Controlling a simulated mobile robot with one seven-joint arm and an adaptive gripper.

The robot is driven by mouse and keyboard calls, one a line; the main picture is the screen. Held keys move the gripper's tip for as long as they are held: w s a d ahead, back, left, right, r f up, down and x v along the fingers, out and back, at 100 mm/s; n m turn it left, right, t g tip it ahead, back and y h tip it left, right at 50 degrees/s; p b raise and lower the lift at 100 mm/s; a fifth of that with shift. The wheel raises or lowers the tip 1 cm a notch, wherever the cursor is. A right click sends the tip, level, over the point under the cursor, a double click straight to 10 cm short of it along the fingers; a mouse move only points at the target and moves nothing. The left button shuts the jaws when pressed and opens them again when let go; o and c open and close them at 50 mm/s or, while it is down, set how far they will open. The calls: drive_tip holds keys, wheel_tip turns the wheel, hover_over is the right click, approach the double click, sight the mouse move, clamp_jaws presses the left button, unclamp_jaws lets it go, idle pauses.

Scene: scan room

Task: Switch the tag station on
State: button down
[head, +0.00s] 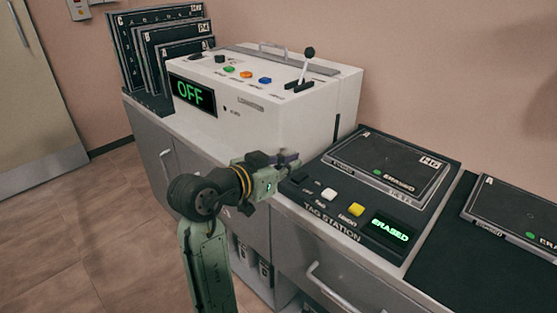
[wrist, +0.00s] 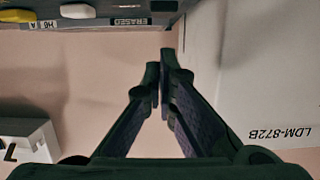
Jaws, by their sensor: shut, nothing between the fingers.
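The tag station (head: 320,221) is a dark panel on the counter in the head view. Its display (head: 389,231) is lit and reads ERASED in green. A dark button, a white button (head: 329,194) and a yellow button (head: 356,210) sit in a row along its front left. A dark plate marked H6 (head: 385,165) lies on it, with a small green light. My gripper (head: 293,157) is shut and empty, close to the panel's left corner; contact cannot be told. In the wrist view my fingers (wrist: 166,62) come together; the yellow button (wrist: 77,11) shows at top left.
A white machine (head: 290,130) with a lever and a display reading OFF (head: 190,94) stands left of the station, close to my gripper. Dark plates (head: 135,40) stand at far left. Another plate (head: 520,208) lies at right. Open floor (head: 80,220) is at left.

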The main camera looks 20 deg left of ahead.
drive_tip(key=shift+f, duration=1.25)
